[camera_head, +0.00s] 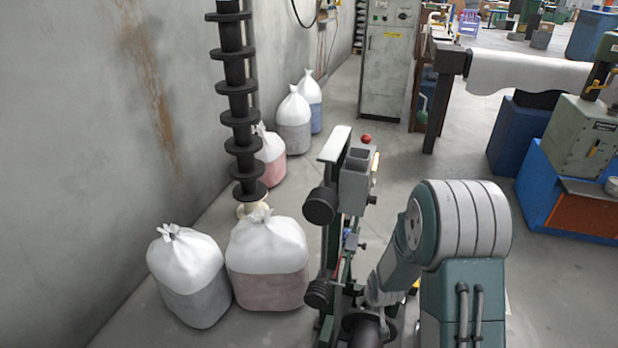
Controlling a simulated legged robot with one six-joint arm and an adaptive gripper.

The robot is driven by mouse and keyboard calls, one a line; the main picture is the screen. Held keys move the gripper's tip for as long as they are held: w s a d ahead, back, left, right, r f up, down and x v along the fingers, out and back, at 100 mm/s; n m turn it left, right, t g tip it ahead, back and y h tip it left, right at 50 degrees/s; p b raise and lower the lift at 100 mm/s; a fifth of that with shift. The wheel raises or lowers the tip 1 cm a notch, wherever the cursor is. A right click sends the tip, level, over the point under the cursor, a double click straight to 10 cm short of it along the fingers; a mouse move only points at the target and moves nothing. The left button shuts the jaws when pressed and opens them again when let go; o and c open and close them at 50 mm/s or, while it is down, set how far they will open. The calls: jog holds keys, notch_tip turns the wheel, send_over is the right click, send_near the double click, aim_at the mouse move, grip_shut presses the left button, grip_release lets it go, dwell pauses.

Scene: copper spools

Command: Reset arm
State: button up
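My arm shows at the bottom right, with a thick teal and white jointed link and a thinner grey section bending down to the left. This section ends near a dark round part at the bottom edge. I cannot make out gripper fingers, so I cannot see whether it holds anything. A green-framed machine (332,245) stands just left of my arm, with a grey box, a red knob (366,139) and dark round spool-like parts (320,205) on its side. The gap between arm and machine is hard to judge.
White-topped sacks (268,245) stand along the left wall beside a dark column of stacked discs (240,115). A grey cabinet (388,60) stands at the back. A workbench (450,58) and a blue-based machine (575,185) are at right. Floor between is clear.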

jog(key=w+r+v, duration=0.1)
jog(key=v, duration=2.3)
jog(key=s+r, duration=0.5)
jog(key=s, duration=0.3)
jog(key=s+a+r+m, duration=0.1)
jog(key=s+r, duration=0.4)
jog(key=s, duration=0.4)
jog(key=shift+a+t, duration=0.3)
jog(key=shift+t, duration=0.1)
